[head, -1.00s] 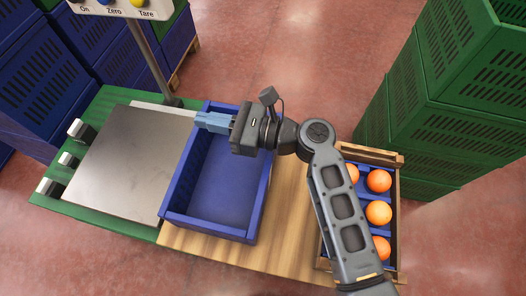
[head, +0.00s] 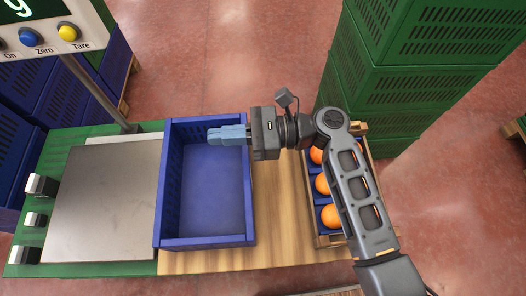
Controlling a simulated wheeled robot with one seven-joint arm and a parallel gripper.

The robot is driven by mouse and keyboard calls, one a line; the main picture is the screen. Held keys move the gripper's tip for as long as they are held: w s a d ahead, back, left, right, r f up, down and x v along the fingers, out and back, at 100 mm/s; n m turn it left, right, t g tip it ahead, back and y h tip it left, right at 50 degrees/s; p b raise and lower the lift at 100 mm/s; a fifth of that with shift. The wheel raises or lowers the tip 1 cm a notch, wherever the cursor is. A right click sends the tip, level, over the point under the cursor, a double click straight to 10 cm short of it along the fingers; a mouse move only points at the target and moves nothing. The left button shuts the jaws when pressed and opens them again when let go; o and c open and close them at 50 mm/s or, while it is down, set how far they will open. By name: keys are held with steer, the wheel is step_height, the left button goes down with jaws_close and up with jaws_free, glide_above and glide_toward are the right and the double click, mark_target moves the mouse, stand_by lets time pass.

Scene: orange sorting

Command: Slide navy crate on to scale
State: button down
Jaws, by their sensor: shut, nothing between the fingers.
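The empty navy crate (head: 205,242) stands upright on the wooden table, just right of the scale's metal plate (head: 100,205). Its left wall is at the plate's right edge; I cannot tell whether it overlaps the plate. The scale has a green base (head: 75,269) and a display head (head: 40,27) on a post at the back left. My gripper (head: 211,135) is shut and empty. Its blue fingers point left over the back part of the crate's interior, with the wrist beyond the right wall. I cannot tell whether the fingers touch the crate.
A wooden box (head: 330,240) with a blue insert and several oranges (head: 332,216) stands on the table at the right, partly behind my arm. Bare wood (head: 283,230) lies between it and the crate. Stacked green crates (head: 395,85) stand behind it. Three grey-white blocks (head: 36,219) line the scale's left side.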

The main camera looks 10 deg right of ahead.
steer(key=d, duration=0.9)
step_height(320, 180, down, 10)
steer(key=a+b, duration=0.1)
steer(key=shift+s+a+b, duration=0.15)
steer(key=shift+b, duration=0.25)
steer(key=a, duration=0.9)
steer(key=a+b, duration=0.1)
steer(key=a, duration=0.9)
steer(key=w+a+b, duration=0.1)
steer(key=a, duration=0.9)
steer(key=shift+f, duration=0.1)
steer(key=shift+a, duration=0.4)
steer(key=shift+d, duration=0.15)
